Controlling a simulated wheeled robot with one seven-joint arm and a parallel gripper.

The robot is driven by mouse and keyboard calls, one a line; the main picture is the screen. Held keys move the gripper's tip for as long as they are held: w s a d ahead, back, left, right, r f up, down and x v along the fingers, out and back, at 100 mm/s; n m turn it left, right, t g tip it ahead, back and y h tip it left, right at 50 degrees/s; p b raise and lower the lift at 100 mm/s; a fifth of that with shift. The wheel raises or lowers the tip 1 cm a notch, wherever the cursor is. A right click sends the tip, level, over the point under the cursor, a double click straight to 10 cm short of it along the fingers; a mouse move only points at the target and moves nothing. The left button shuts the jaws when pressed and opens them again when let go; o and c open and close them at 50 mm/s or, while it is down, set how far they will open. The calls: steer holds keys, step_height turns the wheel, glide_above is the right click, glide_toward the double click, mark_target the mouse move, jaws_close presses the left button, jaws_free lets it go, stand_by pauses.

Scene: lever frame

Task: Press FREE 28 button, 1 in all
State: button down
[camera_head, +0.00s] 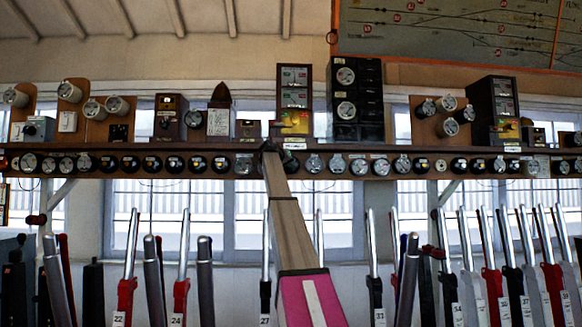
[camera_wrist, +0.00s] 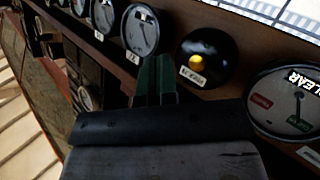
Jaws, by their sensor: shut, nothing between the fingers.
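In the wrist view a round black button housing with a yellow centre (camera_wrist: 208,58) sits on the front of the wooden shelf. A small white label lies at its edge; its text is too blurred to read surely, so I cannot confirm that it says FREE 28. My gripper (camera_wrist: 155,80) is shut and empty, with its dark green fingertips just left of this housing in the picture. No contact with the yellow centre shows. In the head view my arm reaches up to the shelf, and my gripper (camera_head: 268,148) is at its front, hiding part of the row.
A grey dial marked CLEAR (camera_wrist: 295,100) is right of the button in the wrist view; another grey dial (camera_wrist: 141,30) is on its left. In the head view the long shelf (camera_head: 200,147) carries several instruments. Upright levers (camera_head: 182,265) stand below on both sides of my arm.

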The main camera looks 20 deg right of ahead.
steer(key=shift+w+d, duration=0.25)
steer(key=shift+w, duration=0.7)
steer(key=shift+w+d, duration=0.3)
steer(key=shift+w, duration=0.6)
steer(key=shift+w+d, duration=0.25)
steer(key=shift+w, duration=0.7)
steer(key=shift+w+d, duration=0.1)
steer(key=shift+w, duration=0.25)
steer(key=shift+w+d, duration=0.15)
steer(key=shift+w, duration=0.35)
stand_by(0.8)
steer(key=shift+s, duration=0.1)
steer(key=shift+s+a, duration=0.25)
steer(key=shift+s, duration=0.5)
steer(key=shift+s, duration=0.1)
steer(key=s, duration=0.2)
steer(key=s+a, duration=0.1)
steer(key=s, duration=0.1)
steer(key=shift+s+a, duration=0.2)
steer(key=shift+s, duration=0.15)
